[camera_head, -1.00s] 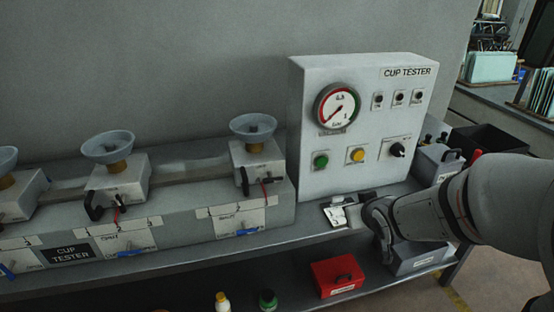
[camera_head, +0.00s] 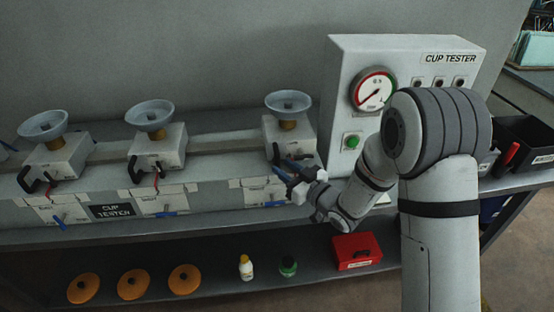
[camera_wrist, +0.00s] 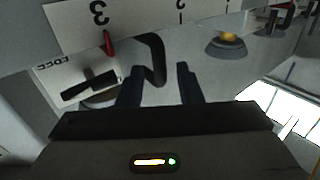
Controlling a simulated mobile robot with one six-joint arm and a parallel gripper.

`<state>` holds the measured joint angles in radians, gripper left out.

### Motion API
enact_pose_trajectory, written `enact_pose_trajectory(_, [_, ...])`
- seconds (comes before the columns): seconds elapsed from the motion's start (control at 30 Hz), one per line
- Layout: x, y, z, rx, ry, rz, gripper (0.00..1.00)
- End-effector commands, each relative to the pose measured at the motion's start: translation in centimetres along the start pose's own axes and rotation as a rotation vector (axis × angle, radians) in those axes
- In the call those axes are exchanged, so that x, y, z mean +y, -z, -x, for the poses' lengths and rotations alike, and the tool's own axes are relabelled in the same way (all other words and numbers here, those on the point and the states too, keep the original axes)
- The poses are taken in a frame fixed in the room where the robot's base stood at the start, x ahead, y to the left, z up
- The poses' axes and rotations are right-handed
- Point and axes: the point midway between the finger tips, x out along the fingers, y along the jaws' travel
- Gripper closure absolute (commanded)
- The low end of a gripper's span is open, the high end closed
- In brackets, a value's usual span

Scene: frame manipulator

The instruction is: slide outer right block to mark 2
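The outer right block (camera_head: 290,138) is a white box carrying a grey suction cup (camera_head: 289,101), on the rail at the right end. My gripper (camera_head: 290,172) is at its front side and partly hides its handle. In the wrist view, my two dark fingers (camera_wrist: 159,84) are apart, with the block's bent black handle (camera_wrist: 154,60) showing between and beyond them. I cannot tell whether they touch it. A red pointer (camera_wrist: 108,43) lies by the number 3 on a white mark plate (camera_wrist: 75,18), seen upside down.
Two more cup blocks, middle (camera_head: 157,146) and left (camera_head: 64,156), stand along the rail. Blue levers (camera_head: 275,204) sit on the bench front. The cup tester panel (camera_head: 345,110) rises just right of the block. A red box (camera_head: 356,252) is on the lower shelf.

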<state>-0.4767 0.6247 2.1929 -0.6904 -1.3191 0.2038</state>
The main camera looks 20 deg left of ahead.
Motion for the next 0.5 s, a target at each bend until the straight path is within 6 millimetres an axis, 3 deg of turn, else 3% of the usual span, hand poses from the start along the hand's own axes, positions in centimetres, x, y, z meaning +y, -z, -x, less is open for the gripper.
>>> enact_pose_trajectory(0.2, [-0.1, 0.1, -3.0, -0.001, 0.001, 0.0, 0.68])
enact_pose_trajectory(0.5, [0.0, -0.1, -3.9, -0.002, -0.002, -0.001, 0.68])
